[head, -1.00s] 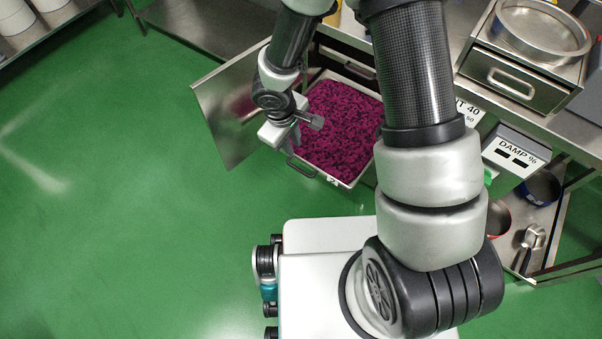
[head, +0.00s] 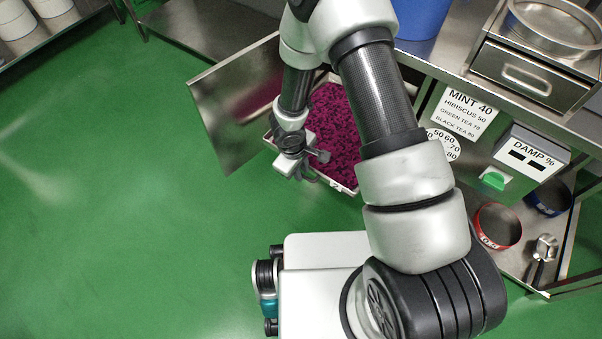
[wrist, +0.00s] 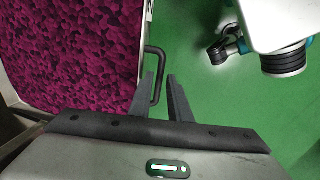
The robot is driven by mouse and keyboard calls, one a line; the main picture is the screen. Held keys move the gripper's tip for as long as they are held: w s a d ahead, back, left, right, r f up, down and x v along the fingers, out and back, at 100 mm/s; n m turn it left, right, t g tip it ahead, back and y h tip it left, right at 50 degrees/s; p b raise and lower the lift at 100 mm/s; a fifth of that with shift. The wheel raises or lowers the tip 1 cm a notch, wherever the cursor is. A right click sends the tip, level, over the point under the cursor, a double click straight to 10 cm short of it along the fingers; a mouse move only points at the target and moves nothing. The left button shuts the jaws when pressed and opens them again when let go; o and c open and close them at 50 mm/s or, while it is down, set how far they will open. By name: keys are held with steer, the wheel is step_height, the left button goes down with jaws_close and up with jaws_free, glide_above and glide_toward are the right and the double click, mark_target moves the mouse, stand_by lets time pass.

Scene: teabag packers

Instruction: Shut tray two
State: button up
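Tray two (head: 348,190), a pale-rimmed tray marked "2" and full of magenta-purple flakes, sticks out of the steel cabinet. It also shows in the wrist view (wrist: 147,22), where its dark bar handle (wrist: 161,62) stands out from the front wall. My gripper (head: 302,176) is at the tray's front, over the handle. In the wrist view my gripper (wrist: 160,82) has its two fingers apart, with the handle bar between their tips. Whether a finger touches the bar is not clear. My arm hides part of the tray in the head view.
An open steel cabinet door (head: 232,105) stands left of the tray. Right of it are a mint and hibiscus sign (head: 462,112), a damp meter (head: 530,153) and a red-rimmed sieve (head: 497,228). The green floor (head: 130,220) in front and left is clear.

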steer(key=shift+f, duration=0.35)
jaws_close()
steer(key=shift+w, duration=0.1)
